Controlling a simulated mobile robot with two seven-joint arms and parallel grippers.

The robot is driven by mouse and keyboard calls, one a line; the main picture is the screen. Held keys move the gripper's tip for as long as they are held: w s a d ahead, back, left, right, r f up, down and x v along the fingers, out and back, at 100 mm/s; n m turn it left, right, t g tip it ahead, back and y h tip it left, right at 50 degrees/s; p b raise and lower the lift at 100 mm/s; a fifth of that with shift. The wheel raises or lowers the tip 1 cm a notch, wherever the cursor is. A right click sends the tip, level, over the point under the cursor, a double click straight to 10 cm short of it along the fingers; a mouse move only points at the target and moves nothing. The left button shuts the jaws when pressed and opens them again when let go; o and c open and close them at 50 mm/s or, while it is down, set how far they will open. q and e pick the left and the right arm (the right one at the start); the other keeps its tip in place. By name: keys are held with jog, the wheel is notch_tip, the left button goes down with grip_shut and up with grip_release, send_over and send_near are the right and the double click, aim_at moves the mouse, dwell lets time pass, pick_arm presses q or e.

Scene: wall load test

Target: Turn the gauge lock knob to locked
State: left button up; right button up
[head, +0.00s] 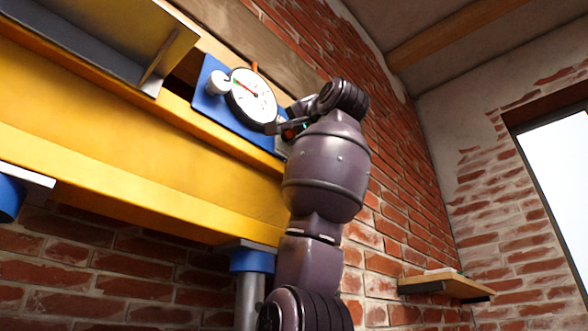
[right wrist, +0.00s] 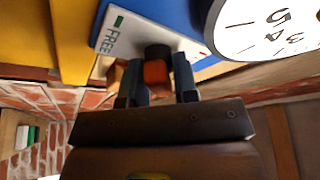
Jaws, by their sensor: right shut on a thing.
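The gauge lock knob (right wrist: 157,70), dark with an orange-red face, sits on a white label plate (right wrist: 135,38) in the right wrist view. The plate reads FREE beside a green mark at its left; a small red mark shows near its right end, partly hidden. My right gripper (right wrist: 160,82) is shut on the knob, one finger on each side. Which mark the knob points to I cannot tell. In the head view my right gripper (head: 284,128) is at the lower right of the round white gauge (head: 251,97) and largely hides the knob. My left gripper is not in view.
The gauge is on a blue plate (head: 205,103) at a yellow beam (head: 130,150). A white round part (head: 219,82) is left of the dial. A brick wall (head: 400,190) runs behind my arm, with a small wooden shelf (head: 440,285) at the lower right.

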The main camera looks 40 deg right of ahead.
jog(key=n+y, duration=0.1)
jog(key=n, duration=0.2)
jog(key=n+t+y, duration=0.1)
jog(key=n, duration=0.2)
jog(key=shift+f+y, duration=0.1)
jog(key=shift+y, duration=0.3)
jog(key=n+y, duration=0.1)
jog(key=n, duration=0.2)
jog(key=shift+n+t+y, duration=0.3)
pick_arm(q)
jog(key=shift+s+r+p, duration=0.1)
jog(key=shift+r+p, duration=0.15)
jog(key=shift+p, duration=0.15)
pick_arm(e)
jog(key=shift+n+y, duration=0.8)
jog(key=shift+n, duration=0.6)
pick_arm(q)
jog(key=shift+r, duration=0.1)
pick_arm(e)
jog(key=shift+n, duration=0.3)
jog(key=o, duration=0.8)
jog(key=shift+c, duration=0.2)
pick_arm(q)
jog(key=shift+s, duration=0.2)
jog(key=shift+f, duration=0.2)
pick_arm(e)
jog(key=shift+s, duration=0.15)
